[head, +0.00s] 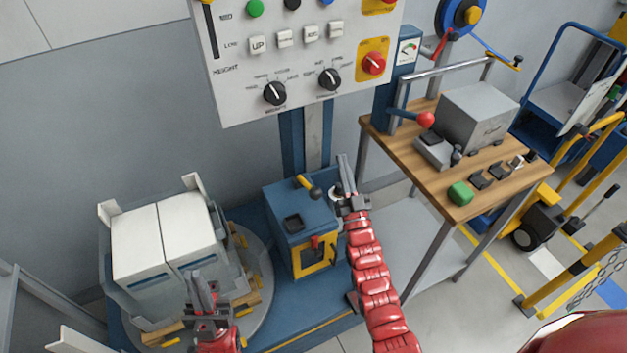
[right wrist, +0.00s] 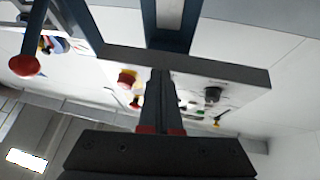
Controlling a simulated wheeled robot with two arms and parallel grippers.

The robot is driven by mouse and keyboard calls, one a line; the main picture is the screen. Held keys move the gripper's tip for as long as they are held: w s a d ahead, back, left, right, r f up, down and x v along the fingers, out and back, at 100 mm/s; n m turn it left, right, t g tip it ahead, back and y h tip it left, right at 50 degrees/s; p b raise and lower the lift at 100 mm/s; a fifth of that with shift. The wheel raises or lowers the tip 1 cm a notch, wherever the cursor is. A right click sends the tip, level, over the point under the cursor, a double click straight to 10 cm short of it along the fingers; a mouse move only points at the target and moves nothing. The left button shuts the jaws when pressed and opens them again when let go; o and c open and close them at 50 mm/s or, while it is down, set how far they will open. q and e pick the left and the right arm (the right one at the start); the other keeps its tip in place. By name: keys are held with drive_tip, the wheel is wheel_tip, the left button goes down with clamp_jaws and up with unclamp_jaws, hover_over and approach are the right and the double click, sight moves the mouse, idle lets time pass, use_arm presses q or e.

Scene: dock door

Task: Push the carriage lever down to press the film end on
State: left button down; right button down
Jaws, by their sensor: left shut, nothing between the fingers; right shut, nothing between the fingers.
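The blue carriage box (head: 300,220) stands at the mast's foot, beside the turntable. A short yellow lever with a dark knob (head: 307,185) sticks out over its top; it looks like the carriage lever. A small red handle (head: 315,242) sits on its yellow front frame. My right gripper (head: 346,172) is shut and empty, just right of the lever knob and apart from it. Its closed fingers also show in the right wrist view (right wrist: 161,90), where the lever is not seen. My left gripper (head: 199,284) is shut and empty in front of the white cartons (head: 160,240). I cannot make out the film end.
The control panel (head: 300,60) hangs above the carriage. The round turntable (head: 262,300) lies under the cartons.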

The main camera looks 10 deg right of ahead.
drive_tip(key=w+a+f+m+g+h+p, duration=0.25)
drive_tip(key=w+g+p, duration=0.45)
drive_tip(key=w+g, duration=0.6)
drive_tip(key=s+a+r+m+g+y+p, duration=0.1)
drive_tip(key=s+a+r+m+g+p, duration=0.1)
drive_tip(key=s+a+r+g+p, duration=0.1)
drive_tip(key=s+a+g+p, duration=0.1)
drive_tip(key=s+a+g, duration=0.1)
drive_tip(key=a+g, duration=0.1)
drive_tip(key=shift+s+r+g+p, duration=0.15)
drive_tip(key=shift+s+g+p, duration=0.2)
drive_tip(key=shift+g, duration=0.15)
drive_tip(key=shift+y, duration=0.25)
hover_over(312, 187)
drive_tip(key=f, duration=0.7)
drive_tip(key=shift+s+f+p, duration=0.2)
drive_tip(key=shift+s+p, duration=0.1)
drive_tip(key=shift+s, duration=0.05)
drive_tip(key=shift+s+f, duration=0.1)
drive_tip(key=shift+f, duration=0.3)
